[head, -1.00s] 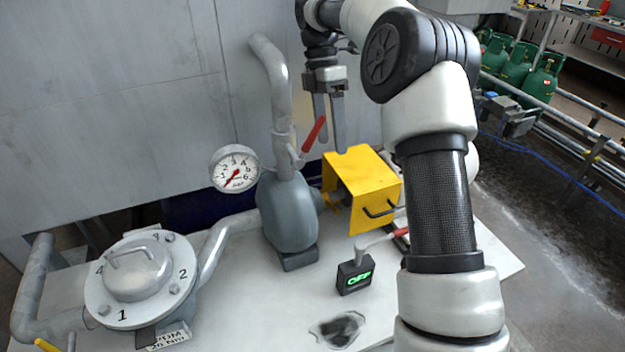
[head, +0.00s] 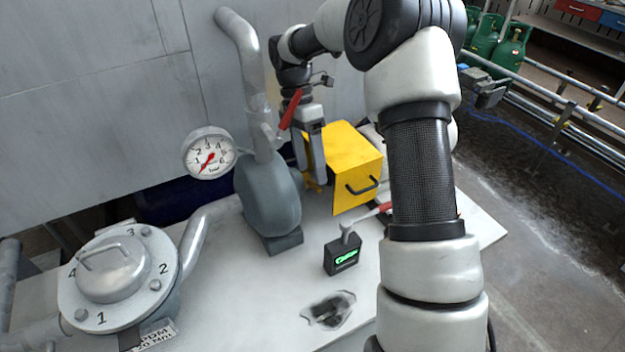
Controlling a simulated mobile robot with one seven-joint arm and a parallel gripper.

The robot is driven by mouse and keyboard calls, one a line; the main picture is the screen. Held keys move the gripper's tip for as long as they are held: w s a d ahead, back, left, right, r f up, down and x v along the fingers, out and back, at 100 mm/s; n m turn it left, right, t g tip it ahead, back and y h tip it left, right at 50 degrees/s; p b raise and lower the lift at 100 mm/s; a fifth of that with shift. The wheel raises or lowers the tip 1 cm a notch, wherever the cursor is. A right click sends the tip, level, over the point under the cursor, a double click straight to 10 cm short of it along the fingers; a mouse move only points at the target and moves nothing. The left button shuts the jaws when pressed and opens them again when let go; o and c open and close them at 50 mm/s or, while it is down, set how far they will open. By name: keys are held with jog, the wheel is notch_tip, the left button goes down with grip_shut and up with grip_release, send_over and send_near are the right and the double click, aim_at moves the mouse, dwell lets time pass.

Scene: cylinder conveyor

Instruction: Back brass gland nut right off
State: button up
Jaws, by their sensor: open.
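I cannot make out the brass gland nut in this view. My gripper (head: 311,181) points down with open fingers. It is at the left end of the yellow guard box (head: 356,157), between that box and the grey pump body (head: 267,200). The fingers overlap the guard's edge in the picture, and I cannot tell whether they touch it. The space behind the fingers, on the pump's guard side, is hidden. I see nothing held between the fingers.
A red-handled lever (head: 290,110) on the upright pipe is close to my gripper. A dial gauge (head: 209,153) is left of the pump. A black box with a green display (head: 343,256) stands in front. A round flanged lid (head: 119,270) is at left. The front bench has a dark stain (head: 329,311).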

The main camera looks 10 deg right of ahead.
aim_at(314, 184)
jog(key=shift+x, duration=1.9)
jog(key=c, duration=1.5)
jog(key=shift+s+d+f+t+y+b, duration=0.1)
jog(key=shift+s+f+t+y+b, duration=0.15)
jog(key=shift+t+b, duration=0.4)
jog(key=shift+s+d+f+t+y+b, duration=0.1)
jog(key=shift+s+f+t+b, duration=0.1)
jog(key=shift+f+t+b, duration=0.3)
jog(key=shift+r, duration=0.15)
jog(key=shift+a, duration=0.1)
jog(key=o, duration=1.5)
notch_tip(314, 184, up, 17)
jog(key=w+p, duration=0.1)
jog(key=p, duration=0.1)
jog(key=shift+w+a+r+p, duration=0.2)
jog(key=shift+w+p, duration=0.15)
jog(key=shift+w, duration=0.05)
